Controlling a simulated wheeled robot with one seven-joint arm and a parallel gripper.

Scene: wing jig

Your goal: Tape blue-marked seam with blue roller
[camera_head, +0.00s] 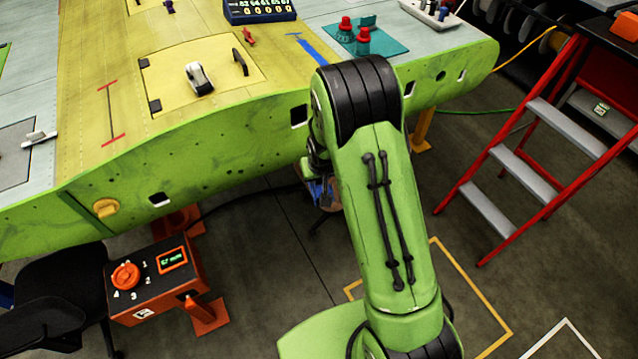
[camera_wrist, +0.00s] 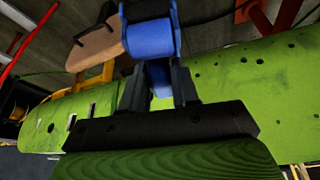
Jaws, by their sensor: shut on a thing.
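My gripper (camera_wrist: 158,82) is shut on the blue roller (camera_wrist: 150,38), which shows above the fingers in the wrist view. A tan, flat part sticks out to the left of the roller. In the head view my green arm hides most of the gripper; a bit of the blue roller (camera_head: 321,192) shows low beside the arm, below the wing's edge and apart from the top surface. The blue-marked seam (camera_head: 312,51) lies on the wing top, just beyond my arm's elbow, with its near end close to the black joint.
The green wing edge (camera_head: 230,150) stands between the gripper and the top. A teal mat (camera_head: 385,45) with red-topped items lies right of the blue mark. A red-marked seam (camera_head: 108,112) is at left. A red ladder (camera_head: 520,130) stands right; an orange-black control box (camera_head: 158,280) stands lower left.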

